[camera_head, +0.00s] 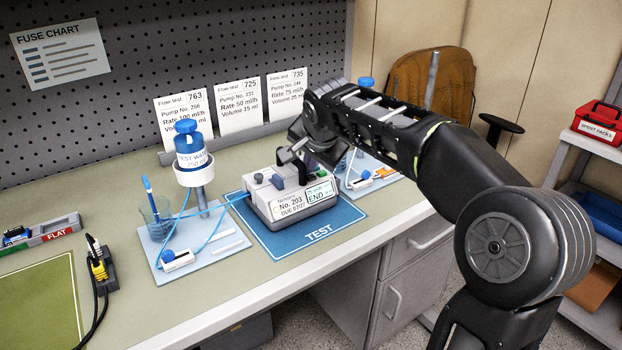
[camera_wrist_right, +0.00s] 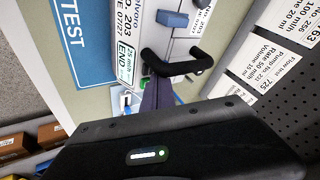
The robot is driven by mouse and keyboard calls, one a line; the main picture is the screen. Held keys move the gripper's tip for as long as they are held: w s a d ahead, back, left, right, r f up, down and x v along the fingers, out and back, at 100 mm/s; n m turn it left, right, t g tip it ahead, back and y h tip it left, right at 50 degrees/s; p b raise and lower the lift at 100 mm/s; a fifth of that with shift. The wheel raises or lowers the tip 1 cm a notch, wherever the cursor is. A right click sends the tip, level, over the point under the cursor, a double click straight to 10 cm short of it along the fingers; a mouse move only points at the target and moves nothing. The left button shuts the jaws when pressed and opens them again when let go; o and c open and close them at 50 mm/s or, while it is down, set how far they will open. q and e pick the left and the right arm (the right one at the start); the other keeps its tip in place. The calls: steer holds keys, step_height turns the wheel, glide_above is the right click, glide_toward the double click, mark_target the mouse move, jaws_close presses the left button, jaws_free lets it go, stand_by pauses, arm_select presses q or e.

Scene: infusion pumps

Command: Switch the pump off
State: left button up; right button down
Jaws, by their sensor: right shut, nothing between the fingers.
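The pump (camera_head: 293,209) is a light grey box on the blue TEST mat (camera_head: 283,242), labelled No. 203. Its green-framed display (camera_head: 318,193) reads 25 ml/h and END. My left gripper is not in view.
Left of the pump, a stand with a water bottle (camera_head: 194,152) and blue tubing is on a pale board (camera_head: 225,247). Another board with tubing (camera_head: 375,181) lies to the right, partly behind my arm. Flow test cards (camera_head: 238,106) stand behind.

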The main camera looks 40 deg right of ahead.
mark_target(310, 178)
steer(key=shift+s+a+f+b, duration=0.1)
steer(key=shift+s+f+b, duration=0.05)
steer(key=shift+f+b, duration=0.3)
steer(key=shift+s+f+b, duration=0.15)
steer(key=shift+f+b, duration=0.05)
steer(key=shift+f, duration=0.35)
stand_by(1.0)
steer(key=shift+r, duration=0.1)
steer(key=shift+w+a+r, duration=0.2)
steer(key=shift+w+r, duration=0.05)
stand_by(0.3)
steer(key=shift+w+d+r+p, duration=0.1)
steer(key=shift+w+r+p, duration=0.05)
steer(key=shift+r+p, duration=0.75)
step_height(310, 178, up, 4)
steer(key=p, duration=0.2)
steer(key=shift+f+p, duration=0.1)
steer(key=shift+p, duration=0.2)
